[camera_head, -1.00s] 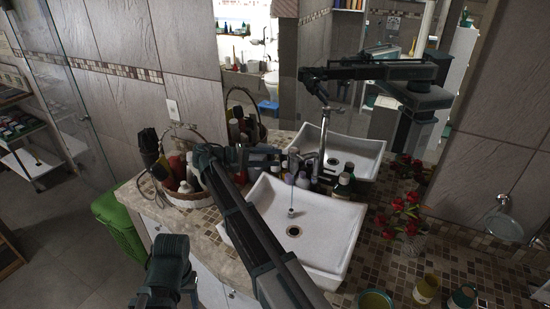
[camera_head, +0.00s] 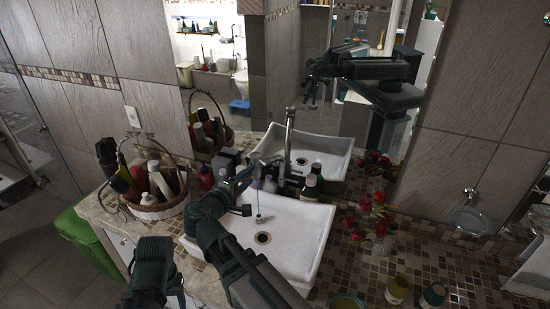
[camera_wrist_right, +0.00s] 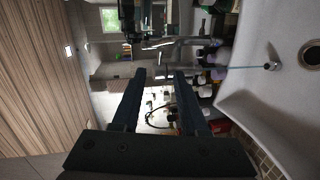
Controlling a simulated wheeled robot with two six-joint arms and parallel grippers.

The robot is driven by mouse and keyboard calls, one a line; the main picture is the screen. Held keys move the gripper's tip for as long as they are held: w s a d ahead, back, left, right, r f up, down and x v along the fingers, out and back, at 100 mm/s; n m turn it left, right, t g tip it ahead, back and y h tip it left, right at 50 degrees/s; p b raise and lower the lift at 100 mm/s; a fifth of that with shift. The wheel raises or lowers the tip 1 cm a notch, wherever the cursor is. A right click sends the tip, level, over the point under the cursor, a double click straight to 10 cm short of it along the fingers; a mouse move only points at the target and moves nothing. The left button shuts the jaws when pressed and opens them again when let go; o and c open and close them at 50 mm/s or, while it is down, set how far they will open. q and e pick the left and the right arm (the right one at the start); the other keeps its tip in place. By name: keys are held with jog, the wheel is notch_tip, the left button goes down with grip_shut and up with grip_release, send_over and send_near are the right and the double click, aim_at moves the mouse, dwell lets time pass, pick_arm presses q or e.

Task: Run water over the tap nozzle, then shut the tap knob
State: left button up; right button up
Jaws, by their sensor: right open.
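The chrome tap (camera_head: 289,140) stands at the back of the white sink (camera_head: 305,225). A thin bluish stream of water (camera_head: 263,203) runs from its nozzle into the basin; the stream also shows in the right wrist view (camera_wrist_right: 243,67). The tap knob cannot be made out clearly. My right gripper (camera_head: 243,186) is just left of the tap, above the sink's back left edge. In the right wrist view its two fingers (camera_wrist_right: 160,75) are apart with nothing between them, and the tap (camera_wrist_right: 176,42) lies beyond them. My left gripper is not in view.
A wicker basket (camera_head: 153,209) of bottles stands left of the sink. Dark bottles (camera_head: 312,182) stand behind the basin near the tap. Red flowers (camera_head: 375,205) and jars (camera_head: 397,290) are on the tiled counter at right. A mirror fills the back wall.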

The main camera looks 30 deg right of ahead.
aim_at(260, 160)
jog(key=b+x, duration=0.2)
jog(key=x, duration=1.1)
jog(key=shift+w+d, duration=0.25)
jog(key=shift+w, duration=0.05)
jog(key=shift+f, duration=0.1)
grip_shut()
